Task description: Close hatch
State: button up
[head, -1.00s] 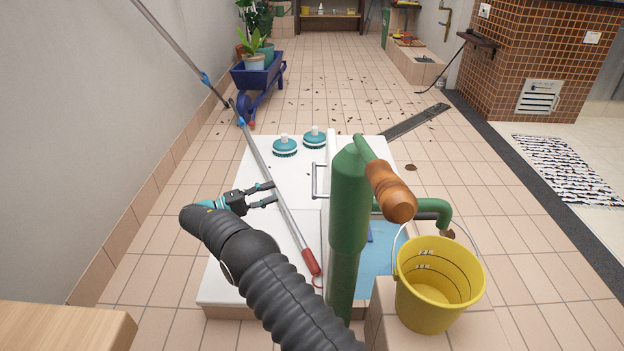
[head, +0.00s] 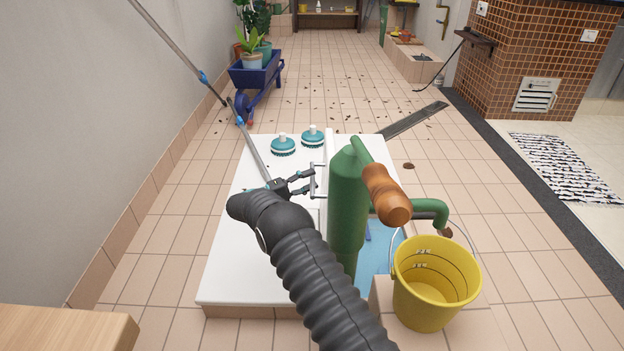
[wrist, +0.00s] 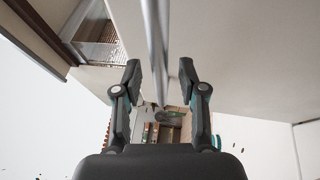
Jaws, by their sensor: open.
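The hatch (head: 331,150) is a white panel standing up on edge from the white platform, seen nearly edge-on in the head view, beside the green pump. Its metal bar handle (head: 316,181) sticks out on its left side. My gripper (head: 312,181) is open with its fingers at the handle. In the wrist view a grey metal bar (wrist: 152,35) runs down between the open fingers of my gripper (wrist: 160,76). I cannot tell whether the fingers touch it. My arm and the pump hide the lower part of the hatch.
The green hand pump (head: 347,205) with a wooden handle stands right of the hatch. A yellow bucket (head: 432,290) is at the front right. A long pole (head: 255,155) leans across the platform (head: 232,265) behind my arm.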

jog(key=shift+w+d+r, duration=0.1)
jog(key=shift+w+d, duration=0.15)
jog(key=shift+d, duration=0.35)
grip_shut()
